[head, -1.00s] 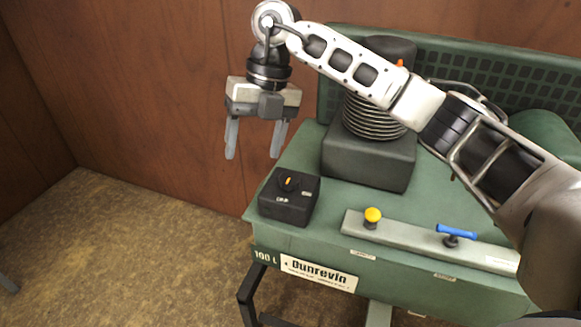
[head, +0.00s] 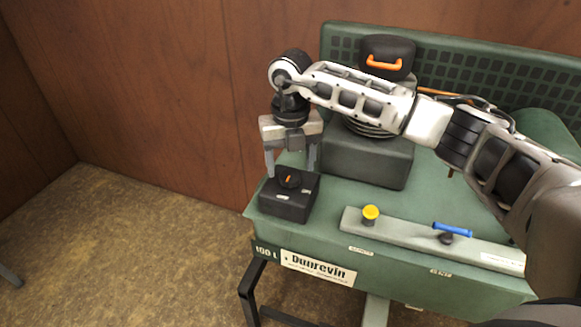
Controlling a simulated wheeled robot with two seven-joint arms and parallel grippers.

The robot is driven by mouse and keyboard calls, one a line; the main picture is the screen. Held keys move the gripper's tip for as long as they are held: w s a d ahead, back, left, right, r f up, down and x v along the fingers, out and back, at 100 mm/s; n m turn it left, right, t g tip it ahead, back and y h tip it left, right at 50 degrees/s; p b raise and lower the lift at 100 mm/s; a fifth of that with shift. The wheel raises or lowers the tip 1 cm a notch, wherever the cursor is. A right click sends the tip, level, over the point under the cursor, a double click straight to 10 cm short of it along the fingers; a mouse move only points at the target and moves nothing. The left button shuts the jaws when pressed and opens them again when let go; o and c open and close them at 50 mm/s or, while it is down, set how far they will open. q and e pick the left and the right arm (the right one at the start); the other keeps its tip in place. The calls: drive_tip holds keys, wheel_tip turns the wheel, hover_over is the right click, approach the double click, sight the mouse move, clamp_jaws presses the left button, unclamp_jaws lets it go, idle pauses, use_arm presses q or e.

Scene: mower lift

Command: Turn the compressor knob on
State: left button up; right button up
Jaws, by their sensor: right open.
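The compressor knob (head: 289,180) is a black dial with an orange pointer mark on top of a black switch box (head: 288,207). The box stands on the front left corner of the green compressor (head: 400,262). My right gripper (head: 291,172) is open and points down over the box. Its two fingers reach down on either side of the knob, at about its height or a little behind it; I cannot tell whether they touch it. My left gripper is not in view.
A grey strip (head: 404,232) on the compressor's front carries a yellow knob (head: 370,213) and a blue-handled valve (head: 452,230). The dark pump block (head: 366,160) stands behind the box. Open floor (head: 120,250) lies left.

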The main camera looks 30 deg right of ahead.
sight(289, 178)
drive_tip(key=shift+f, duration=1.25)
drive_tip(key=c, duration=1)
